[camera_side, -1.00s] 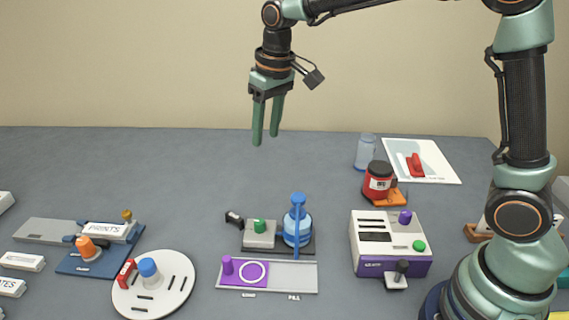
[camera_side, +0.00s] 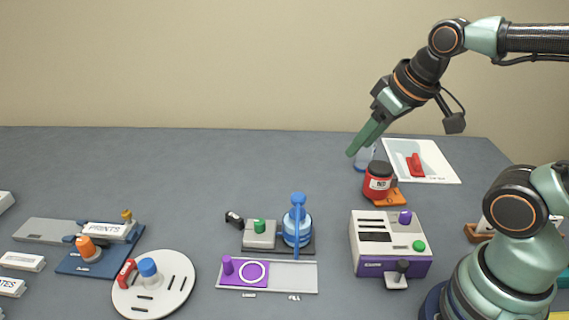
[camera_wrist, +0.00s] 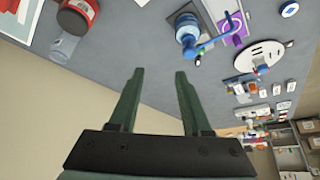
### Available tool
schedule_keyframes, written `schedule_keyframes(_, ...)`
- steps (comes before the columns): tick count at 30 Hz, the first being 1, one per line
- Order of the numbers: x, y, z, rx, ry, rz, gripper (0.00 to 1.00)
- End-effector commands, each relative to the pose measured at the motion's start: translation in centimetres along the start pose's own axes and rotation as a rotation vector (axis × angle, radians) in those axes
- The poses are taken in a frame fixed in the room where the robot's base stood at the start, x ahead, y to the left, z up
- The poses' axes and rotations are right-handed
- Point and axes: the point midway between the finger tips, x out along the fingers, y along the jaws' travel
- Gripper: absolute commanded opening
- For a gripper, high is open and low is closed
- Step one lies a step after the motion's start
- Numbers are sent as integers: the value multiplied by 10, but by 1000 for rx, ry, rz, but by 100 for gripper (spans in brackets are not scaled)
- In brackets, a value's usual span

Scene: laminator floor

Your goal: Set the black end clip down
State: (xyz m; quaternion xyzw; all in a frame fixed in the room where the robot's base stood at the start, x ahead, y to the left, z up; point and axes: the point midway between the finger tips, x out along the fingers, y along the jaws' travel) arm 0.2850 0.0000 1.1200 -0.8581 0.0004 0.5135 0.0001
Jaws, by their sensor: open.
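A small black piece (camera_side: 234,218), which looks like the end clip, lies at the left end of the grey block with the green knob (camera_side: 259,228). It is too small to tell whether it touches the block. My gripper (camera_side: 362,140) is high at the right, far from the black piece, with its green fingers pointing down and left. In the wrist view my gripper (camera_wrist: 157,75) is open, with a clear gap and nothing between the fingers.
A red jar (camera_side: 378,184) and a clear container (camera_side: 363,160) stand below my gripper. A white and purple machine (camera_side: 391,260) is nearer the front. A blue cylinder (camera_side: 298,228), a purple-and-grey tray (camera_side: 294,277) and a round white plate (camera_side: 165,300) stand leftward. The back left table is clear.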

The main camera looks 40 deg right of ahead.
Motion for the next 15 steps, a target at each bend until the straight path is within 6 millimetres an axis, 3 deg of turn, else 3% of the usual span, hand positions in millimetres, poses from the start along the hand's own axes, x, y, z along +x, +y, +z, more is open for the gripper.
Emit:
schedule_keyframes(2,0,0,0,0,0,0,48)
schedule_keyframes(4,0,0,0,0,-1,0,55)
schedule_keyframes(8,0,-2,-4,-4,-7,-3,55)
schedule_keyframes(15,4,-13,-33,-28,-70,-18,55)
